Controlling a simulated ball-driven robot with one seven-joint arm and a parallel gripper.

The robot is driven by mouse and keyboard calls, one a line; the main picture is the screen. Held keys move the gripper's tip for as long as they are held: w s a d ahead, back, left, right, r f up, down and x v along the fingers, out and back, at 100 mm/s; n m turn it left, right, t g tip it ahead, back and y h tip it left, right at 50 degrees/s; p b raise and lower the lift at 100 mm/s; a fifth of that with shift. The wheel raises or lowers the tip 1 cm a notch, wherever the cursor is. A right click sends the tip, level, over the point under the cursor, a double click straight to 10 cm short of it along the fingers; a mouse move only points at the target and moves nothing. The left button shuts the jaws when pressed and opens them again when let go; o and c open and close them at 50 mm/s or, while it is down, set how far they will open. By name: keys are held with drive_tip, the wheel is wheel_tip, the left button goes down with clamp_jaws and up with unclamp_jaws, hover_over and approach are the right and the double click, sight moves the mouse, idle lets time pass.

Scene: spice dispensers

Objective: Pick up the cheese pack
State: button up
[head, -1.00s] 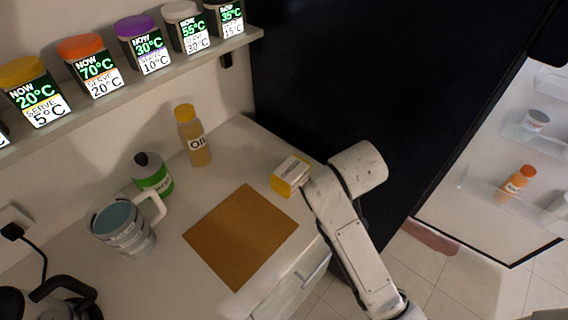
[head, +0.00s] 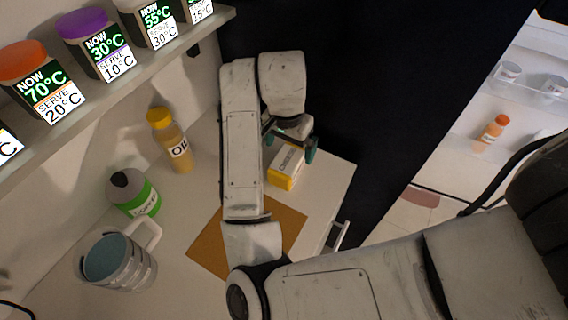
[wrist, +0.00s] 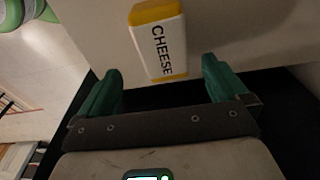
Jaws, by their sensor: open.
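The cheese pack (head: 285,168) is a yellow and white block lying on the white counter near its right edge in the head view. In the wrist view the cheese pack (wrist: 158,42) lies ahead of the fingers with its CHEESE label showing. My gripper (head: 290,142) is over the far end of the pack in the head view. In the wrist view my gripper (wrist: 160,82) is open, with the green fingers apart and the pack's near end close to the gap between them. No grip on the pack shows.
A brown mat (head: 283,222) lies under my arm. A shelf of spice dispensers (head: 97,45) runs above. A dark panel (head: 370,80) stands behind the counter.

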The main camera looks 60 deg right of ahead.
sight(287, 159)
drive_tip(key=shift+w+d+f, duration=0.15)
drive_tip(key=shift+f, duration=2)
drive_tip(key=shift+w+d+f, duration=0.1)
drive_tip(key=shift+f, duration=2.05)
drive_tip(key=c, duration=1.2)
drive_tip(key=shift+r, duration=0.15)
drive_tip(key=shift+c, duration=0.2)
